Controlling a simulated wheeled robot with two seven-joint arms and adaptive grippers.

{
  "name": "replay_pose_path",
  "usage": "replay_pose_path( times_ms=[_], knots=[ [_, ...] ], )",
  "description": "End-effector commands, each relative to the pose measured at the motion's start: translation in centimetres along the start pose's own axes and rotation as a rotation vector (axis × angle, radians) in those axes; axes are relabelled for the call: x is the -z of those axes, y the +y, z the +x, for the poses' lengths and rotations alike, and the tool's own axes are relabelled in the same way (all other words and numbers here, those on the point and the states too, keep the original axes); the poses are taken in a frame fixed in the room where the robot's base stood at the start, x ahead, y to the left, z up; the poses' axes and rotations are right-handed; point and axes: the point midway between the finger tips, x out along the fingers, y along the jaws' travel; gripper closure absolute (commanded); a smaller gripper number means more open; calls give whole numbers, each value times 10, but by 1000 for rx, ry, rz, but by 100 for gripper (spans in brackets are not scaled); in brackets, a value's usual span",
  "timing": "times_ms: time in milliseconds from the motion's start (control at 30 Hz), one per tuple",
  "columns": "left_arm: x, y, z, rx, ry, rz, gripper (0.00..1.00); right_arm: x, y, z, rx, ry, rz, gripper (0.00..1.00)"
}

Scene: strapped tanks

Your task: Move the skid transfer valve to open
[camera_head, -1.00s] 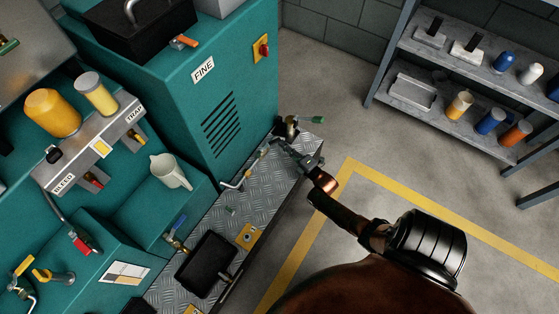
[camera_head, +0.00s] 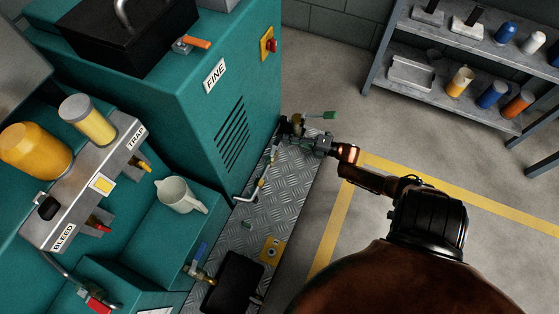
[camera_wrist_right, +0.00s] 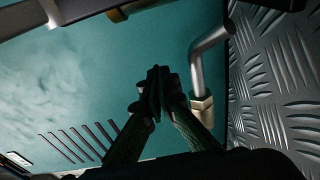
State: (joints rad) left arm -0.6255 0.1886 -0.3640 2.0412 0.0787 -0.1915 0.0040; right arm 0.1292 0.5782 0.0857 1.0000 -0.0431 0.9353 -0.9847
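A valve with a green lever (camera_head: 330,115) stands at the far end of the tread-plate skid, beside the teal cabinet. Another valve with a blue lever (camera_head: 201,252) is nearer on the skid. No readable label shows which is the transfer valve. My right gripper (camera_head: 297,137) is just below the green-lever valve, close to its body; I cannot tell whether they touch. In the right wrist view my fingers (camera_wrist_right: 158,76) come together at the tips, with nothing visible between them. The green lever is not identifiable there. My left gripper is not in view.
The teal cabinet (camera_head: 205,120) borders the skid on the left. A bent pipe (camera_head: 250,188) rises from the tread plate (camera_head: 285,185); it also shows in the wrist view (camera_wrist_right: 207,45). A grey shelf (camera_head: 450,80) stands at right. The floor between is clear.

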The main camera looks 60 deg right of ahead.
Motion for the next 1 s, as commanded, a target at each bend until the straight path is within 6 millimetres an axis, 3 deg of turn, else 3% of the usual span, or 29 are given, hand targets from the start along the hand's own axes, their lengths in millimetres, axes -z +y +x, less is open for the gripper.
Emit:
replay_pose_path(
  times_ms=[33, 633, 767, 1000],
  knots=[
    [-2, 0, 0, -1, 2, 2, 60, -2, 3, 6, -4, 5, -3, 100],
    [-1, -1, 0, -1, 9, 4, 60, -6, 6, -2, -8, 4, -5, 100],
    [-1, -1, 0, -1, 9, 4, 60, -6, 5, -21, -6, 3, -4, 100],
    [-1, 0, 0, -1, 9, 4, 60, -6, 2, -78, 0, 0, -3, 100]
  ],
)
